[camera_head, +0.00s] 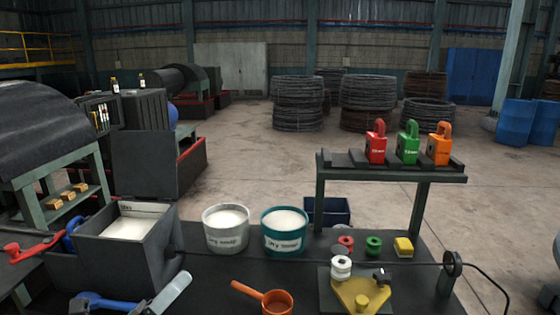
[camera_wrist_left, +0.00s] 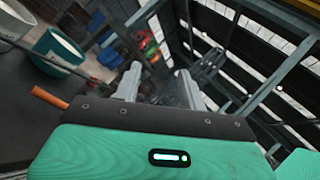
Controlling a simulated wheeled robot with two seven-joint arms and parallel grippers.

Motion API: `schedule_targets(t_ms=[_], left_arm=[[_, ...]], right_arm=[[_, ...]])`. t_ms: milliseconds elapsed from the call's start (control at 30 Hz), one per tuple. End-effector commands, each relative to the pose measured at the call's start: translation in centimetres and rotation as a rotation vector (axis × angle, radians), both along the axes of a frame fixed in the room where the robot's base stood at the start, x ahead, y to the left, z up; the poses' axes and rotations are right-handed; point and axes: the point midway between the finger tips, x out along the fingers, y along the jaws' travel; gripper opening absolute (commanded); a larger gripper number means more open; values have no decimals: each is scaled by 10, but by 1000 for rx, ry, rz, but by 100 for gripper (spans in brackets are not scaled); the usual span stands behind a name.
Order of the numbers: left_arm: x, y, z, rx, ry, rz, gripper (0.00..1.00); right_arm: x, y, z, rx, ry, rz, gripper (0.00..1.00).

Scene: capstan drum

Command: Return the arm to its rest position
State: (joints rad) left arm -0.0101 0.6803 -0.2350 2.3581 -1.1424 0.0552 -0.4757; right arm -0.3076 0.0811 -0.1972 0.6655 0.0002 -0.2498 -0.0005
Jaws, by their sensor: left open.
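My left gripper (camera_wrist_left: 158,76) is open in the left wrist view. Its two pale grey fingers stand apart with nothing between them. The rest of that arm is mostly out of frame. My right gripper is in neither view.
The orange scoop (camera_head: 274,300) lies on the dark bench. Behind it stand a white bucket (camera_head: 226,238) and a teal bucket (camera_head: 285,242). An open grey box (camera_head: 150,262) holds white powder. A rack (camera_head: 390,174) bears red, green and orange padlocks.

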Motion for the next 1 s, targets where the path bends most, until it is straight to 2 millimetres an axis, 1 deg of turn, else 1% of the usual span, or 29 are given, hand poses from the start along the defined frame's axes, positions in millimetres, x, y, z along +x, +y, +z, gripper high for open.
schedule_targets(t_ms=[33, 67, 100, 167, 200, 267, 333, 367, 400, 467, 500, 567, 600, 667, 700, 800, 900, 1000], left_arm=[[4, 12, -5, -144, 84, 42, 41], [7, 20, -8, -228, 133, 68, 41], [10, 32, -15, -339, 204, 105, 41], [13, 49, -29, -500, 310, 163, 41], [15, 60, -43, -606, 385, 205, 41], [15, 76, -66, -759, 498, 271, 41], [11, 92, -99, -931, 633, 357, 41], [7, 97, -114, -1003, 693, 395, 41], [1, 103, -135, -1096, 773, 448, 41], [-12, 109, -169, -1228, 896, 533, 41], [-23, 111, -191, -1313, 979, 592, 41], [-43, 111, -223, -1428, 1100, 683, 41], [-57, 109, -242, -1495, 1176, 741, 41], [-78, 104, -266, -1579, 1280, 823, 41], [-92, 100, -280, -1625, 1343, 873, 41], [-124, 88, -306, -1717, 1480, 988, 41], [-155, 76, -324, -1785, 1604, 1095, 41], [-185, 62, -338, -1835, 1719, 1196, 41]], right_arm=[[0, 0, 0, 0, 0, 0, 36], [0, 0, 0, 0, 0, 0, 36], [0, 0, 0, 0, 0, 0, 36], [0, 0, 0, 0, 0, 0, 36], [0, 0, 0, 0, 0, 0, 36], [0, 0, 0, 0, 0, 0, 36], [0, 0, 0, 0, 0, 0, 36], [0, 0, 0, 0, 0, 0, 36], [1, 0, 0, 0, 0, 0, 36], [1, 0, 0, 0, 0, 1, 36], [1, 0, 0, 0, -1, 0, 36], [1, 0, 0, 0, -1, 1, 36], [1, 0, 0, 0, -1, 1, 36], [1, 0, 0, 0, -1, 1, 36], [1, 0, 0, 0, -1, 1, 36], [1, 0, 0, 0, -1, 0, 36], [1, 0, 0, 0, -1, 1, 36], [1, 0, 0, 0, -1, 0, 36]])
